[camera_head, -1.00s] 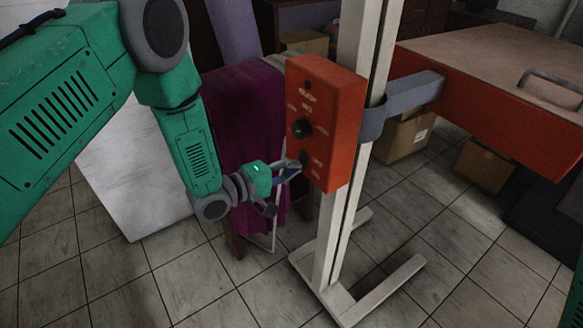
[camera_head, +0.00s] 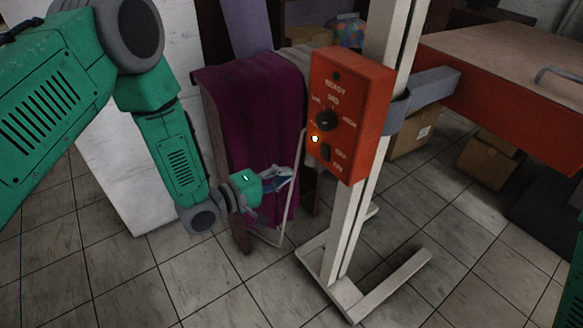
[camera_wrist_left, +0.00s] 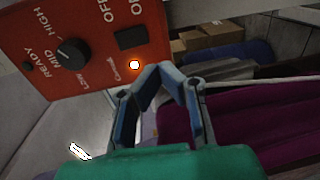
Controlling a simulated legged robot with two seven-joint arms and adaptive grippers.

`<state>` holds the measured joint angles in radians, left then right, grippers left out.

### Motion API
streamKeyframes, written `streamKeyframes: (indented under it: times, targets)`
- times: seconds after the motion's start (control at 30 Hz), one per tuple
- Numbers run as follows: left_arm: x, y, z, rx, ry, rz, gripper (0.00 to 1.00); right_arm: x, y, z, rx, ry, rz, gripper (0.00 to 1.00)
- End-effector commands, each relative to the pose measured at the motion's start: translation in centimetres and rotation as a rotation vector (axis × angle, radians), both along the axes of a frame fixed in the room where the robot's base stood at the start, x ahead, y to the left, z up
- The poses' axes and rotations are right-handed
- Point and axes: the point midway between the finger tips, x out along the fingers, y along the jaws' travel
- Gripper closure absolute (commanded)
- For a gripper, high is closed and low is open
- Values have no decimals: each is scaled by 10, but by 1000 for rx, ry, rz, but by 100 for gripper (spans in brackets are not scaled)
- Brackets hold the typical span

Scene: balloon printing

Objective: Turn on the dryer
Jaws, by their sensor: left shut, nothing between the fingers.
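The dryer's red control box (camera_head: 350,113) is mounted on a white upright post and shows in the head view right of centre. It has a black knob (camera_head: 326,120) with a small black switch (camera_head: 326,152) below it, beside the OFF and ON labels. A small light (camera_head: 315,139) glows between them. The box, with its knob (camera_wrist_left: 74,51), switch (camera_wrist_left: 129,38) and lit lamp (camera_wrist_left: 134,65), also shows in the left wrist view. My left gripper (camera_head: 283,172) is shut and empty, apart from the box, to its lower left. My right gripper is out of view.
The red flat dryer head (camera_head: 500,100) extends right from the post on a grey bracket. The white stand base (camera_head: 345,290) rests on the tiled floor. A purple cloth (camera_head: 250,120) hangs behind my left gripper. Cardboard boxes (camera_head: 488,163) sit under the dryer head.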

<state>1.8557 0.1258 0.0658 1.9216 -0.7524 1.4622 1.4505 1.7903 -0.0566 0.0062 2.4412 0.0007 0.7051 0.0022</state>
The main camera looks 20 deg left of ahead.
Motion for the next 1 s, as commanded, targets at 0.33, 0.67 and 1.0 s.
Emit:
streamKeyframes:
  times: [0.33,0.67,1.0]
  targets:
    - [-45,35,-7,-3,0,-1,100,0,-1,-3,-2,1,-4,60]
    - [-54,47,-10,-8,-1,0,100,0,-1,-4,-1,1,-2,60]
    - [-54,37,-7,4,-2,-3,100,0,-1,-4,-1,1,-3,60]
